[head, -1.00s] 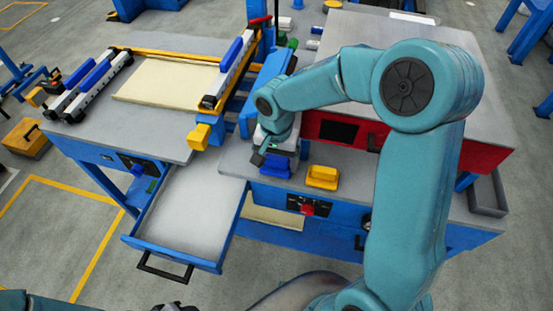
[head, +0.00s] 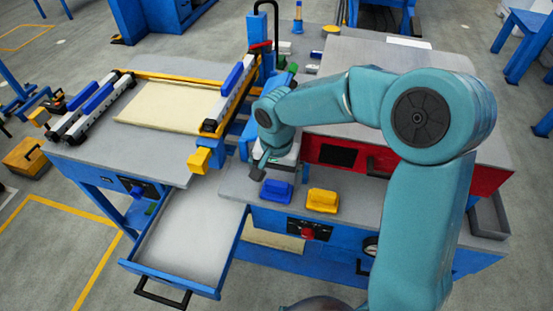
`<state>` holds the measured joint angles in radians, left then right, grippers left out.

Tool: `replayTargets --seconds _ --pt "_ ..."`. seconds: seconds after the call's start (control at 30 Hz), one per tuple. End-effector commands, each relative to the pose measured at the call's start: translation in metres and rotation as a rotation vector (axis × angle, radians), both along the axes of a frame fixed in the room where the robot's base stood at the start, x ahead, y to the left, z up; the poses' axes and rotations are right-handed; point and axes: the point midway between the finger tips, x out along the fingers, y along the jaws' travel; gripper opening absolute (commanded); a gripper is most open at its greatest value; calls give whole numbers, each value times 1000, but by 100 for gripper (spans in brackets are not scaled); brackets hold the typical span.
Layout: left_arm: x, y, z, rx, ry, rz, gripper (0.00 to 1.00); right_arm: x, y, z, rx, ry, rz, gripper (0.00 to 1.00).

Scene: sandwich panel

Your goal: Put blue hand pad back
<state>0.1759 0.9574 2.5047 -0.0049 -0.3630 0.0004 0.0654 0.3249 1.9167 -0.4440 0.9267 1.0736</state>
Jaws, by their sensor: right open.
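The blue hand pad (head: 276,191) sits upright on the front ledge of the grey workbench, left of the yellow hand pad (head: 322,200). My right gripper (head: 259,171) is open, just behind and to the left of the blue pad. Its fingers point down and look empty. It seems apart from the pad, though the contact is hard to judge at this size. My right arm hides part of the bench behind. My left gripper is not in view.
An open drawer (head: 149,268) juts out at the front left. A yellow block (head: 199,160) and a roller frame with a cream panel (head: 165,108) are on the left table. A red housing (head: 340,153) stands behind the pads. A red button (head: 307,233) is on the bench front.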

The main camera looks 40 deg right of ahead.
Motion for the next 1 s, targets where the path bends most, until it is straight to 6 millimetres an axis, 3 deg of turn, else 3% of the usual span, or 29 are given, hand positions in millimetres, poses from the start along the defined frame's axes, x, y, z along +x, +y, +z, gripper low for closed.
replayTargets --seconds 0.2,0.4,1.0 --pt "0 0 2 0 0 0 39 1 0 52 0 -6 1 100" --pt "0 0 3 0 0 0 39 1 0 79 1 -2 1 100" --pt "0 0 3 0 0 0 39 0 0 84 0 0 1 100"
